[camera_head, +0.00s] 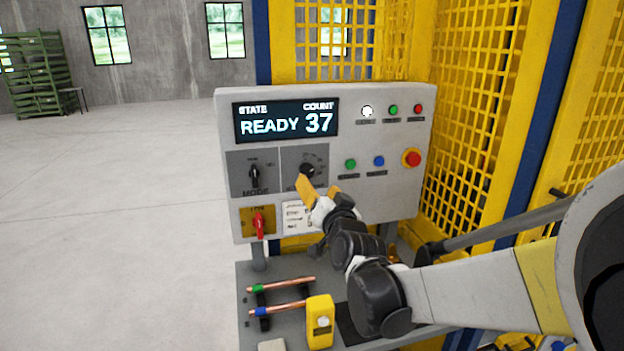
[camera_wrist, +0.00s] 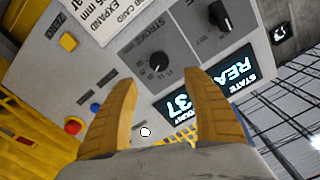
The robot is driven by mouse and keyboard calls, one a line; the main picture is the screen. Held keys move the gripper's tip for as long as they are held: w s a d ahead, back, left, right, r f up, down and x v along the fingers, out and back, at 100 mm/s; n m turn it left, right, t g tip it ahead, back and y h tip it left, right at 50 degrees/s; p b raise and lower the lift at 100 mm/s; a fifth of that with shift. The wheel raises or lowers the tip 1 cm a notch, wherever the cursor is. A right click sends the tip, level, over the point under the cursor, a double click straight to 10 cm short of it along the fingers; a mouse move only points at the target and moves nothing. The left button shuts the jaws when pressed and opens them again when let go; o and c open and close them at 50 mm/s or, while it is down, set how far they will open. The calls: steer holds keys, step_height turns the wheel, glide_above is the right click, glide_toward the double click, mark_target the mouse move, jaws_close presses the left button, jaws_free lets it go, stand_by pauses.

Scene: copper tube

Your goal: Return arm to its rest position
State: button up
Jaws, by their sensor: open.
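My gripper (camera_head: 320,190) is open and empty, reaching toward the front of a grey control panel (camera_head: 400,206). In the wrist view its two yellow fingers (camera_wrist: 160,105) stand apart, with the panel behind them. The black stroke knob (camera_head: 307,170) is close beyond the fingertips in the head view. It also shows in the wrist view (camera_wrist: 159,62), between and past the fingertips. I cannot tell whether a finger touches the panel. The display (camera_head: 286,120) reads READY and 37.
Two copper tubes (camera_head: 284,284) lie on a rack on the grey shelf (camera_head: 252,334) below the panel, beside a yellow device (camera_head: 320,322). Yellow mesh fencing (camera_head: 478,110) stands behind and to the right. Open floor (camera_head: 120,220) lies to the left.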

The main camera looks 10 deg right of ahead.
steer(key=shift+s, duration=0.95)
steer(key=s+f+n+g+b, duration=0.1)
steer(key=s+f+g, duration=0.2)
steer(key=s+f, duration=0.3)
steer(key=s+f+n+g+b, duration=0.2)
steer(key=s+f+g, duration=0.2)
steer(key=s, duration=0.9)
steer(key=s+f+n+g+b, duration=0.2)
steer(key=s+f+g, duration=0.2)
steer(key=s+f, duration=0.4)
steer(key=s, duration=0.2)
steer(key=shift+s+f, duration=0.35)
steer(key=shift+f, duration=0.05)
